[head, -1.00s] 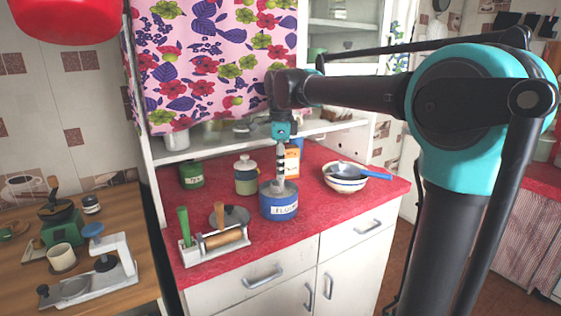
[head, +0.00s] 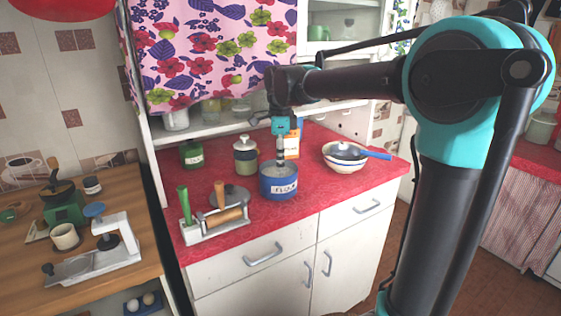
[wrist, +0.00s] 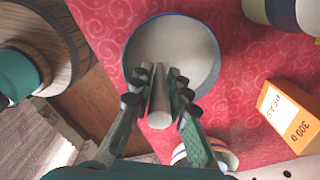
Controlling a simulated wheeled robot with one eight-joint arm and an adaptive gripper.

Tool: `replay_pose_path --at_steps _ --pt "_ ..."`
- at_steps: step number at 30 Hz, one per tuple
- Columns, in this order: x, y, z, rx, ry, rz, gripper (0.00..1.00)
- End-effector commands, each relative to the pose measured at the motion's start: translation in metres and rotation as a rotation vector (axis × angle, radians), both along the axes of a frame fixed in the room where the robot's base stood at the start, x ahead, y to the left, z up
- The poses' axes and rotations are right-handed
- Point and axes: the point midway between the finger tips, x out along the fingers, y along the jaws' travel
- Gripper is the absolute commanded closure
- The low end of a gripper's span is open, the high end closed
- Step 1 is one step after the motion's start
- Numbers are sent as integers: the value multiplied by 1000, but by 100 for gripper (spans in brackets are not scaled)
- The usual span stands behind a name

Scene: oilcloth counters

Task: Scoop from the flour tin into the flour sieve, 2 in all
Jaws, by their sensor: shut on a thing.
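The blue flour tin (head: 278,186) stands on the red counter, its label facing front. In the wrist view its blue rim (wrist: 127,68) surrounds a pale grey inside. My gripper (head: 282,146) points down right above the tin. In the wrist view my gripper (wrist: 160,90) is shut on a grey cylindrical handle (wrist: 159,119), probably the scoop's. The handle's far end reaches over the tin's mouth; the scoop's working end is hidden. The flour sieve, with its blue handle (head: 377,154), rests on a striped white bowl (head: 334,161) to the right of the tin.
Behind the tin stand an orange box (head: 292,146), which shows as peas in the wrist view (wrist: 292,112), and a lidded jar (head: 245,158). A green tin (head: 192,155) is at the left. A tool rack (head: 212,228) stands front left. The counter's front right is clear.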

Motion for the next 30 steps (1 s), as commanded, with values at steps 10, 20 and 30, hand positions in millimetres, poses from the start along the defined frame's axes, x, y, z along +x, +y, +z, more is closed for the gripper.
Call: replay_pose_path --at_steps 10,20,30 --pt "0 0 0 0 0 0 100" --pt "0 0 10 0 0 0 100" --pt "0 0 41 0 0 0 100"
